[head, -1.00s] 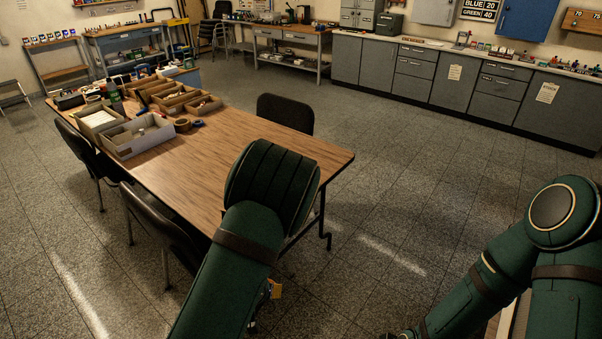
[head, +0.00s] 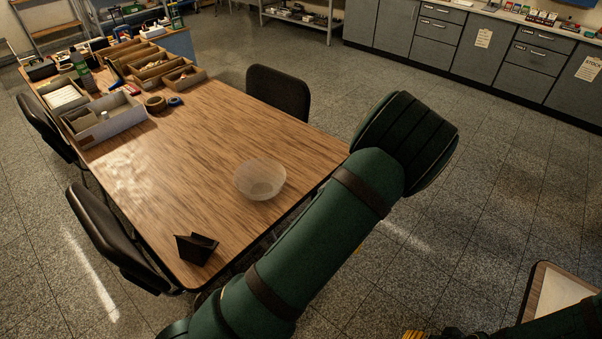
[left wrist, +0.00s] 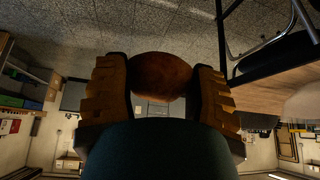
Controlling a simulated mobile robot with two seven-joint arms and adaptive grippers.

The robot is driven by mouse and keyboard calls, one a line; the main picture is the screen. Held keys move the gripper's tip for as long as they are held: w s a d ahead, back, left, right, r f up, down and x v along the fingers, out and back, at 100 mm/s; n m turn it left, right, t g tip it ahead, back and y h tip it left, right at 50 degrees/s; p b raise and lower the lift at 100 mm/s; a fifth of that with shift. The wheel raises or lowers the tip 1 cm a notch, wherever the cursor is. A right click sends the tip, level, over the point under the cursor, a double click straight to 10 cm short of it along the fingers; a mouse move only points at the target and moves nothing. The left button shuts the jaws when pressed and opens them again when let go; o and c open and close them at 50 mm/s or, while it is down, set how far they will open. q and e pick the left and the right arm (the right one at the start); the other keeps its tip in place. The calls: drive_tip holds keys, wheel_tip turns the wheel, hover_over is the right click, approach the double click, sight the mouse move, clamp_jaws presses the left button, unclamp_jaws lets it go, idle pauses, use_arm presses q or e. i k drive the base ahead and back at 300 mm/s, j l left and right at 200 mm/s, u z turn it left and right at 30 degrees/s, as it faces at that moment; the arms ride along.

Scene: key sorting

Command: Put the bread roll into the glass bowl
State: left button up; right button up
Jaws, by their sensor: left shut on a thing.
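In the left wrist view my left gripper (left wrist: 163,85) is shut on the brown, rounded bread roll (left wrist: 161,76), held between its two ridged fingers. In the head view my left forearm hides most of that gripper and the roll. The clear glass bowl (head: 260,179) stands upright on the wooden table near its front right edge, left of my left arm. A pale part of the bowl (left wrist: 304,104) shows at the right of the left wrist view, apart from the roll. A yellowish part of my right gripper (head: 415,334) shows at the bottom edge; its jaws cannot be made out.
A dark folded stand (head: 195,248) sits at the table's near corner. Bins and a grey tray (head: 105,121) fill the far left of the wooden table (head: 215,140). Black chairs (head: 278,92) stand around it. The middle of the tabletop is clear. Another table (head: 553,290) shows at lower right.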

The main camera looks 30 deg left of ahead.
sight(261, 189)
drive_tip(key=i+l, duration=0.1)
drive_tip(key=i, duration=1.1)
drive_tip(key=i+u, duration=0.35)
drive_tip(key=i+l+u, duration=0.2)
drive_tip(key=i+u, duration=0.2)
drive_tip(key=i, duration=0.15)
